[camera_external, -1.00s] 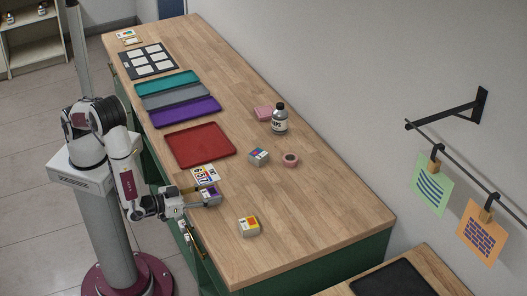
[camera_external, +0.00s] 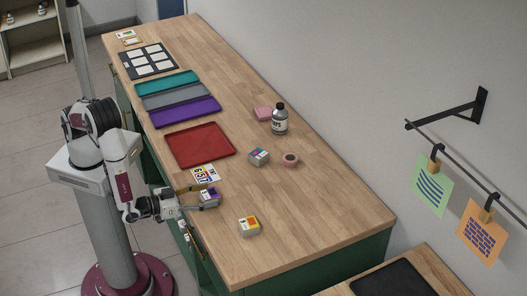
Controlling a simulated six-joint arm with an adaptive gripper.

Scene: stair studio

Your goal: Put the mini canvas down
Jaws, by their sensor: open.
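A small grey-sided block with a purple and orange picture on top, which seems to be the mini canvas (camera_external: 210,194), sits at the table's left edge, below the card with coloured figures (camera_external: 205,174). My gripper (camera_external: 197,201) is open at table height, at the block's left side. Its fingertips are close to the block; I cannot tell whether they touch it. The block seems to rest on the wooden table (camera_external: 310,215), and its lower left part is partly hidden by the fingers.
Similar small blocks stand to the right, one yellow-topped (camera_external: 249,226) and one teal and pink (camera_external: 259,156). A red tray (camera_external: 228,153) lies above the card. The table's right front is clear.

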